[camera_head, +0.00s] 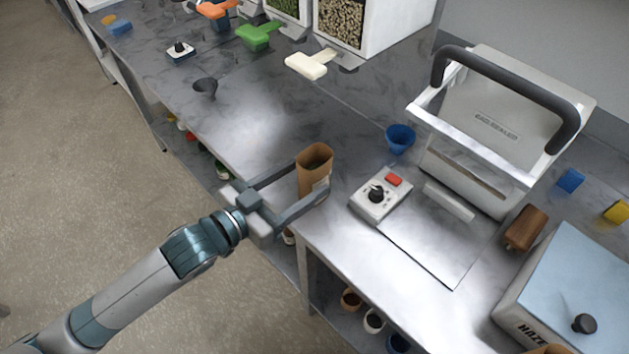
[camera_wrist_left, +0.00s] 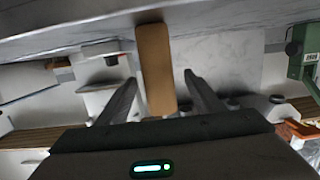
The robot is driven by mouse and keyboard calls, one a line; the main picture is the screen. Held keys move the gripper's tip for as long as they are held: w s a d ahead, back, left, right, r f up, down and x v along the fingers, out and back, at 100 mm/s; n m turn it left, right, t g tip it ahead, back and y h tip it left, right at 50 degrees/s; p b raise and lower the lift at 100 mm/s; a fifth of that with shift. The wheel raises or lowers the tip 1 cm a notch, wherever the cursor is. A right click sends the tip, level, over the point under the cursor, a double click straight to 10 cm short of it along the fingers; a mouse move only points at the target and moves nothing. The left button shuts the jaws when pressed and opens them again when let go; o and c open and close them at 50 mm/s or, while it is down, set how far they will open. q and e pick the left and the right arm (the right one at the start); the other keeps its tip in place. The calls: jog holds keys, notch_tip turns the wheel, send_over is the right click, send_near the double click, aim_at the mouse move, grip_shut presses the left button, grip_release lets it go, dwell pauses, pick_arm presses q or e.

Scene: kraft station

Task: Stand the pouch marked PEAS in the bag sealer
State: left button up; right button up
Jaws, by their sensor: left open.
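A brown, open-topped kraft pouch (camera_head: 314,160) stands upright near the front edge of the counter. My left gripper (camera_head: 313,184) is open, with one finger on each side of the pouch. In the left wrist view the pouch (camera_wrist_left: 155,68) shows between the two spread fingers (camera_wrist_left: 163,98), with gaps on both sides. The bag sealer (camera_head: 485,130) stands to the right, a grey-white body with a raised dark handle. My right gripper is out of view.
A control box (camera_head: 380,197) with a black knob and red button lies between pouch and sealer. A blue cup (camera_head: 400,139) stands behind it. A brown block (camera_head: 525,228) and a blue-topped box (camera_head: 575,285) are at the right. Dispensers (camera_head: 385,30) stand at the back.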

pick_arm(q)
jog(key=p+x, duration=0.1)
jog(key=x, duration=0.2)
jog(key=shift+d, duration=0.2)
jog(key=shift+w+d, duration=0.2)
jog(key=shift+w, duration=0.05)
jog(key=shift+f, duration=0.1)
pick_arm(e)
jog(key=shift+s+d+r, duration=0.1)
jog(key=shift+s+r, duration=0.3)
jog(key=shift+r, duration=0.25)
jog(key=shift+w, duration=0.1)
pick_arm(q)
jog(key=c, duration=1.4)
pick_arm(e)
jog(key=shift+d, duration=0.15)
